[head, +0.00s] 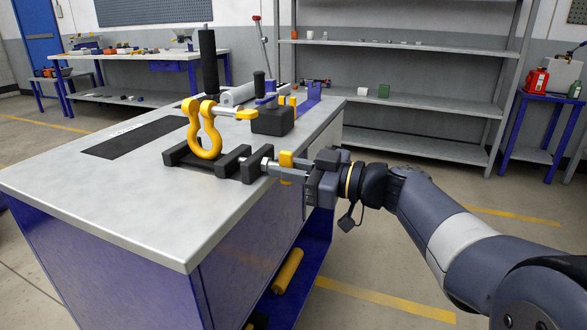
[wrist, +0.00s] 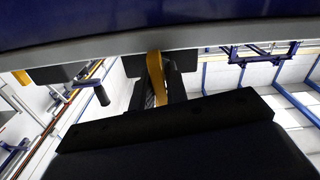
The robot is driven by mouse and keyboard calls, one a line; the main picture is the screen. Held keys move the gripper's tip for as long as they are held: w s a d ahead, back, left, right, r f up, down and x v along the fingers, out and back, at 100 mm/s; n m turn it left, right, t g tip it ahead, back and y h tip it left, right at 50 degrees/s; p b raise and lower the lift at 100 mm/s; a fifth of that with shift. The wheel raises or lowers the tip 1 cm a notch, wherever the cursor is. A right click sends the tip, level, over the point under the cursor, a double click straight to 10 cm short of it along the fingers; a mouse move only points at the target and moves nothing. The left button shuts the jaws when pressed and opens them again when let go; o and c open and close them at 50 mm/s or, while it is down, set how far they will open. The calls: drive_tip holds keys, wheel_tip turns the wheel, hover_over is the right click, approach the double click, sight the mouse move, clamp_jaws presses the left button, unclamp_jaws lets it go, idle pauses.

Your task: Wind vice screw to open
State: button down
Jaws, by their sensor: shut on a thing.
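The black vice (head: 233,160) is on the grey bench top near its right edge. A large yellow shackle (head: 205,135) stands upright at it, beside the dark jaw blocks. The steel vice screw (head: 273,164) runs out to the right, past the bench edge, to a yellow handle (head: 286,160). My gripper (head: 292,173) is at the handle, level with the screw, and shut on it. In the wrist view the yellow handle (wrist: 156,78) shows between the dark fingers (wrist: 157,92). The far side of the grip is hidden.
A dark upright cylinder (head: 208,62) rises behind the shackle. A yellow roll (head: 288,271) lies on the lower blue shelf. The floor right of the bench is open; grey shelving (head: 420,105) stands behind.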

drive_tip(key=shift+n, duration=0.4)
drive_tip(key=n, duration=0.4)
drive_tip(key=shift+n, duration=0.4)
drive_tip(key=n, duration=0.4)
drive_tip(key=shift+n, duration=0.4)
drive_tip(key=c, duration=1.3)
unclamp_jaws()
